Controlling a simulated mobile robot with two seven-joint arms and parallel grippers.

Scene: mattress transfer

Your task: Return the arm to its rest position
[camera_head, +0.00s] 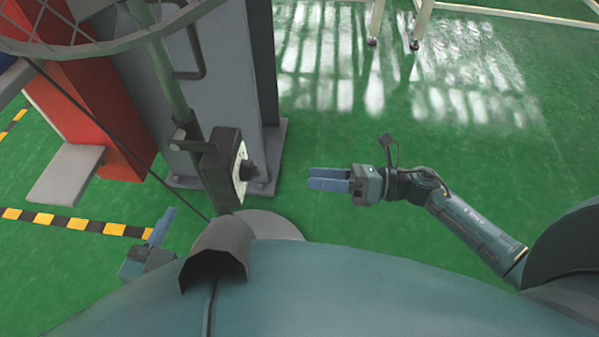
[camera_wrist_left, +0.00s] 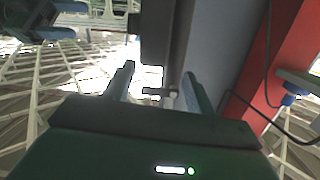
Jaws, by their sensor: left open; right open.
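My left gripper (camera_head: 160,228) is at the lower left of the head view, partly hidden by my body. In the left wrist view its two fingers (camera_wrist_left: 157,85) stand apart with nothing held between them. My right gripper (camera_head: 318,179) is right of centre in the head view, with its blue fingers pointing left over the green floor. The fingers look slightly apart and hold nothing. My right arm (camera_head: 465,218) reaches in from the right side. A dark gripper with bluish fingers also shows at the top left of the left wrist view (camera_wrist_left: 60,20).
A black box with a knob (camera_head: 225,165) hangs on a green pole (camera_head: 165,75), between my grippers. A grey column (camera_head: 225,90) and a red post (camera_head: 100,110) with a grey plate (camera_head: 66,175) stand behind. Green floor (camera_head: 430,130) is clear around my right gripper.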

